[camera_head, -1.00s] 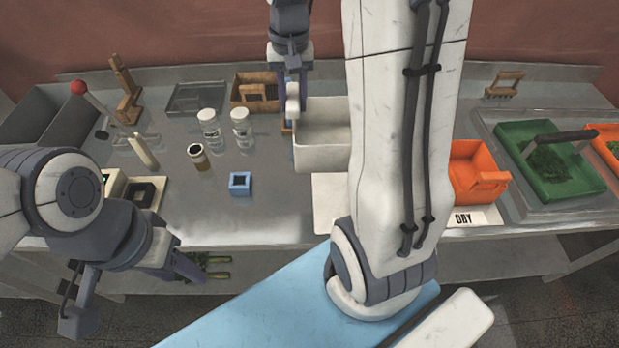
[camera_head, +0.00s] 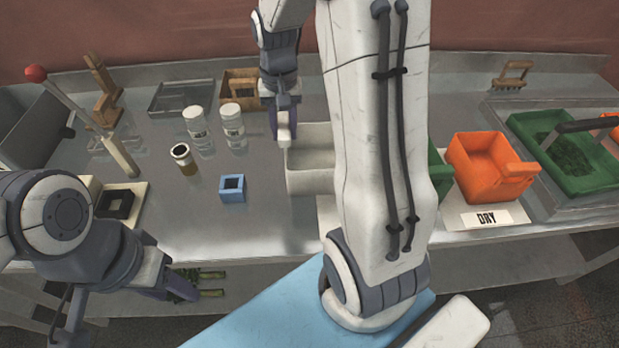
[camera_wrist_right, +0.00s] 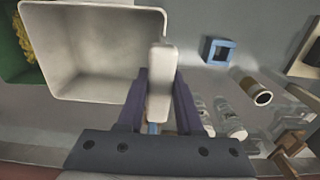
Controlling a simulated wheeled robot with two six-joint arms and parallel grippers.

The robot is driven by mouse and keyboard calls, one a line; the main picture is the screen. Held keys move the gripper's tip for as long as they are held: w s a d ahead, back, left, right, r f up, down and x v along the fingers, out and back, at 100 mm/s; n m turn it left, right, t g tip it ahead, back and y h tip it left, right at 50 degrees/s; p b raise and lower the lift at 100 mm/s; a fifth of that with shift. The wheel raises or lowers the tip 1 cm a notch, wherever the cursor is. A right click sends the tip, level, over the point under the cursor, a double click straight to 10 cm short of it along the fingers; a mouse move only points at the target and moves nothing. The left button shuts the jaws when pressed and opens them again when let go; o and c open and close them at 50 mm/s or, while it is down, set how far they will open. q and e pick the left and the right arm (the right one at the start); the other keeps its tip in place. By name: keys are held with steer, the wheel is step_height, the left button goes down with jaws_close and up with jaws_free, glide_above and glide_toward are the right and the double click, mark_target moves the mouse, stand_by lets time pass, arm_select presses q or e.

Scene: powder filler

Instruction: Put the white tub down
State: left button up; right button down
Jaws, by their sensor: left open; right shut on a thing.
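The white tub (camera_head: 310,183) is an open, empty box, partly hidden behind my right arm in the head view. My right gripper (camera_head: 284,135) is shut on the tub's left rim or handle. In the right wrist view the tub (camera_wrist_right: 95,55) hangs beside the shut fingers (camera_wrist_right: 160,85), upright with its empty inside showing. I cannot tell whether its base touches the table. My left gripper (camera_head: 125,308) is open and empty, low at the front left, away from the tub.
An orange bin (camera_head: 490,168) stands right of my arm behind a "DRY" card (camera_head: 486,218). A green bin (camera_head: 439,178) shows just beside my arm. Left of the tub are a blue block (camera_head: 232,188), an amber jar (camera_head: 184,158) and clear jars (camera_head: 232,128).

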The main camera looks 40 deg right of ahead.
mark_target(287, 154)
step_height(287, 154, down, 8)
steer(key=shift+f+p, duration=0.1)
steer(key=shift+p, duration=0.7)
steer(key=shift+f, duration=0.1)
steer(key=c, duration=0.6)
jaws_free()
steer(key=shift+f, duration=0.15)
steer(key=shift+o, duration=0.2)
